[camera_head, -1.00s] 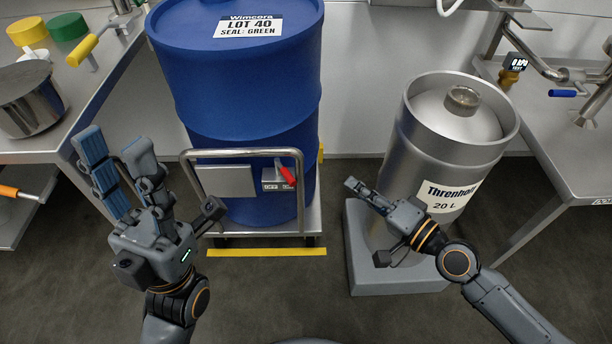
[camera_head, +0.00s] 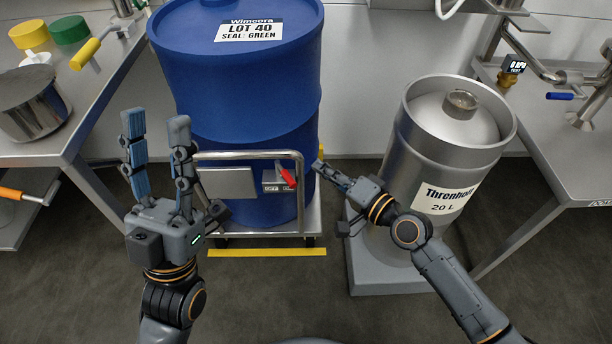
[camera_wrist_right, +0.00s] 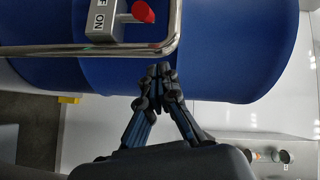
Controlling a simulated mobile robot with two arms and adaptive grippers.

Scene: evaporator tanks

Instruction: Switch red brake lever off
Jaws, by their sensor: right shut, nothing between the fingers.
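The red brake lever (camera_head: 287,175) sits on a small grey switch box (camera_head: 270,183) on the cart's handle frame, in front of the blue drum. In the head view it slants toward the right side of the box. My right gripper (camera_head: 318,166) is shut and empty, just right of the frame's right upright, apart from the lever. Its fingertips (camera_wrist_right: 158,71) show below the metal bar in the wrist view. My left gripper (camera_head: 156,122) is open and empty, left of the cart.
The cart's metal handle frame (camera_head: 250,155) surrounds the lever. The blue drum (camera_head: 240,90) stands behind it. A steel keg (camera_head: 405,150) stands on a grey base close to my right arm. Steel tables (camera_head: 75,140) flank both sides.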

